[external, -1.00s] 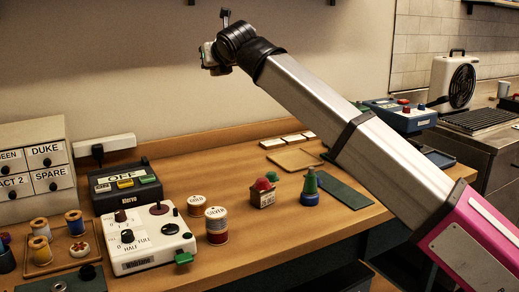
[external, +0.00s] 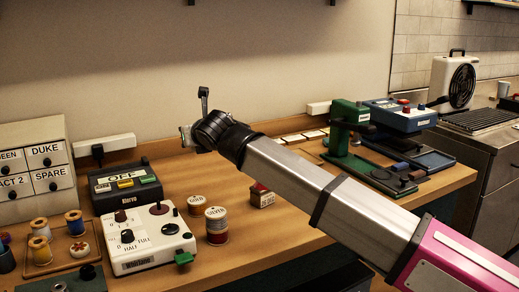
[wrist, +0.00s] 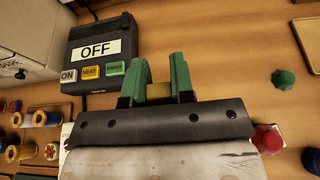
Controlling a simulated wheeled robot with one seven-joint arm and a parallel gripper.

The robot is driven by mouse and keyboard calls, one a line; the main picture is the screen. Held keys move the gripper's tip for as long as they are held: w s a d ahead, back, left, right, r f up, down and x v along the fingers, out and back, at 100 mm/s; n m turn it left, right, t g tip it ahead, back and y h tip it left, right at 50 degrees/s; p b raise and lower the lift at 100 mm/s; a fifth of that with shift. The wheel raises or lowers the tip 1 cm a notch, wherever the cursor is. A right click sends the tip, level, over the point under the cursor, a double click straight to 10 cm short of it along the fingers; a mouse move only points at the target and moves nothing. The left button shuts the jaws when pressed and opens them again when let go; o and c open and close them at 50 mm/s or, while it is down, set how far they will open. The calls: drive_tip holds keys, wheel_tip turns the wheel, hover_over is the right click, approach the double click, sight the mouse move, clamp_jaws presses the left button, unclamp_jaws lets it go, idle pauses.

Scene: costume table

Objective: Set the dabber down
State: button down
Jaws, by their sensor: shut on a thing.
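My gripper (external: 187,136) is up in the air above the back middle of the bench in the external view. In the wrist view its two green fingers (wrist: 160,76) are shut on a small yellowish piece, which I take to be the dabber (wrist: 158,91). Only a sliver of the dabber shows between the fingers; the rest is hidden by the fingers and the gripper body. In the external view I cannot make it out. It is held clear of the bench top (external: 185,178).
A dark box marked OFF (wrist: 95,48) and a white dial box (external: 150,240) stand left. A green press (external: 348,130) stands right. Bare wood lies behind the tins. My arm hides the front right.

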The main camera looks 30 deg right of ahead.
wheel_tip(320, 180, down, 6)
hover_over(214, 185)
drive_tip(key=f, duration=0.6)
drive_tip(key=shift+s+a+f, duration=0.1)
drive_tip(key=shift+a+f, duration=0.1)
drive_tip(key=shift+f, duration=0.15)
drive_tip(key=shift+d+f, duration=0.1)
drive_tip(key=shift+f, duration=2)
drive_tip(key=c, duration=1)
unclamp_jaws()
drive_tip(key=shift+f, duration=0.1)
drive_tip(key=shift+o, duration=0.6)
drive_tip(key=v, duration=1.2)
